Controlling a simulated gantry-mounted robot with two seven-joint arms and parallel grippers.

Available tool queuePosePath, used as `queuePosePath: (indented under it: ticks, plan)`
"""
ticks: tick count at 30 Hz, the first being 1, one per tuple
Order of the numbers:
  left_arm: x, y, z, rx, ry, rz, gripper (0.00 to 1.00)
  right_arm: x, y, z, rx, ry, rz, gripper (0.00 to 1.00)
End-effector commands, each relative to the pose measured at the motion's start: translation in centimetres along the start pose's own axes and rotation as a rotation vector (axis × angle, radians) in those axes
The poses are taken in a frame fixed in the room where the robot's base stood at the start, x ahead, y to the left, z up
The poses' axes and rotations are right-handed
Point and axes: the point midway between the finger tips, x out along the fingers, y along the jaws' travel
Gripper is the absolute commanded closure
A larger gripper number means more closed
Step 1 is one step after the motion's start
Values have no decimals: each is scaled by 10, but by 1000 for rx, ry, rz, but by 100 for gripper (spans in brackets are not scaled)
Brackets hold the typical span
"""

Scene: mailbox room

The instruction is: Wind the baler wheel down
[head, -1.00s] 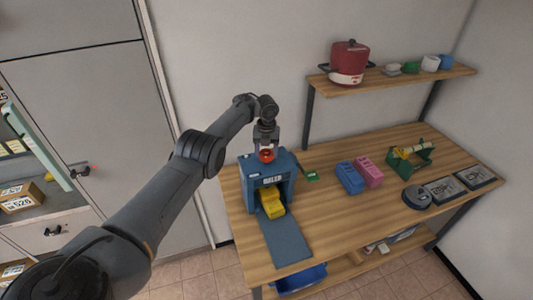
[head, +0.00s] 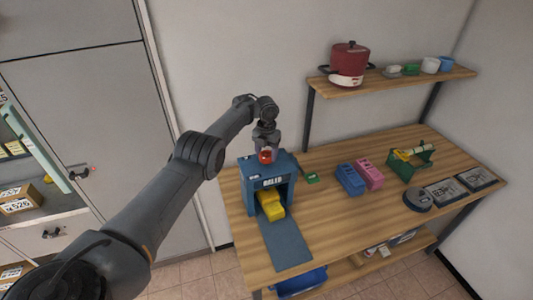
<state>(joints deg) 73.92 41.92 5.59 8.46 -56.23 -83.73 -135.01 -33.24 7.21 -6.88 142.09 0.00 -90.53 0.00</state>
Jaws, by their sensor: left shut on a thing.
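The blue baler (head: 285,193) stands at the left end of the wooden table. Its red wheel (head: 265,156) sits on top. My left gripper (head: 266,150) points down from above and is shut on the red wheel; the fingers partly cover it. A yellow block (head: 270,205) lies in the baler's front opening, on the start of a blue-grey ramp (head: 286,245) that runs to the table's front. My right gripper is not in view.
A shelf (head: 400,80) with a red pot (head: 349,64) hangs above. Bare table lies right of the ramp.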

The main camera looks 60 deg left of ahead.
Motion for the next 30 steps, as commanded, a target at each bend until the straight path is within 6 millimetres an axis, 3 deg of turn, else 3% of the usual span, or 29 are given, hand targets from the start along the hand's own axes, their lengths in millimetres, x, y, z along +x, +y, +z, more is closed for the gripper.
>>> queuePosePath:
  ticks: [4,5,9,20,25,30]
  plan:
    - [-1,0,0,4,-1,0,70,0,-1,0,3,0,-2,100]
    - [-1,0,0,4,-1,0,36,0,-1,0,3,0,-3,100]
    - [-1,0,0,2,-1,0,15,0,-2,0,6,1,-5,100]
    - [-3,0,0,0,-1,0,14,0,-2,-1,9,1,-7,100]
    - [-19,0,1,1,-2,-2,14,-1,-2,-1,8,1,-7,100]
    - [-48,-1,1,1,-3,-2,14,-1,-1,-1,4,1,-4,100]
